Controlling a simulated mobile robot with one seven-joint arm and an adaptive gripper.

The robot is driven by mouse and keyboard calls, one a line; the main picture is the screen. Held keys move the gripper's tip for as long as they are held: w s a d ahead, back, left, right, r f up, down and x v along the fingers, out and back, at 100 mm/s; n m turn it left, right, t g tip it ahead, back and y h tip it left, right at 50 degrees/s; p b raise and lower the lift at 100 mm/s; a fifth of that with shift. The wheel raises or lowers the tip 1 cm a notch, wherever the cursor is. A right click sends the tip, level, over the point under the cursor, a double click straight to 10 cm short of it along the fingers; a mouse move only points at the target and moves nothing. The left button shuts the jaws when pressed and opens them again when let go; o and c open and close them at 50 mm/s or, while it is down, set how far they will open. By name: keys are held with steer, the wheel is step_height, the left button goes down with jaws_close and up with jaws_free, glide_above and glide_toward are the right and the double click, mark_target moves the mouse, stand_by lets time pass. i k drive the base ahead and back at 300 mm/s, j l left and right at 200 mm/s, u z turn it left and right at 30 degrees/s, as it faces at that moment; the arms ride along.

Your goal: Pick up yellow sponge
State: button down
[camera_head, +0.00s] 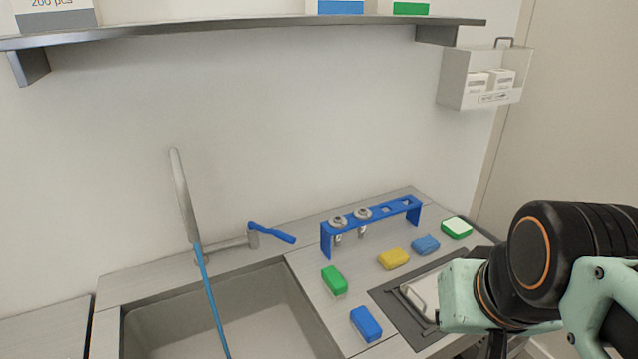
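The yellow sponge (393,259) lies on the grey counter, in front of the blue rack and left of a blue sponge (426,244). It is in plain view and nothing touches it. My arm comes in from the right edge of the head camera view. Its wrist is right of and nearer than the yellow sponge, above the counter's right side. My gripper's fingers are cut off by the lower edge or hidden behind the wrist, so I cannot see whether they hold anything.
A blue rack (372,216) with two tubes stands behind the sponge. A green sponge (334,280), another blue sponge (366,324) and a white-and-green sponge (456,228) lie around it. A dark tray (388,295) is in front. The sink (150,317) is left; a shelf (240,25) hangs above.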

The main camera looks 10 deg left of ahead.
mark_target(396, 257)
steer(key=i+l, duration=0.2)
steer(key=i+l+u, duration=0.1)
steer(key=l, duration=0.3)
steer(key=i+l, duration=0.25)
steer(key=l, duration=0.45)
steer(key=i+l+u, duration=0.15)
steer(key=i+l, duration=0.1)
steer(key=i, duration=0.1)
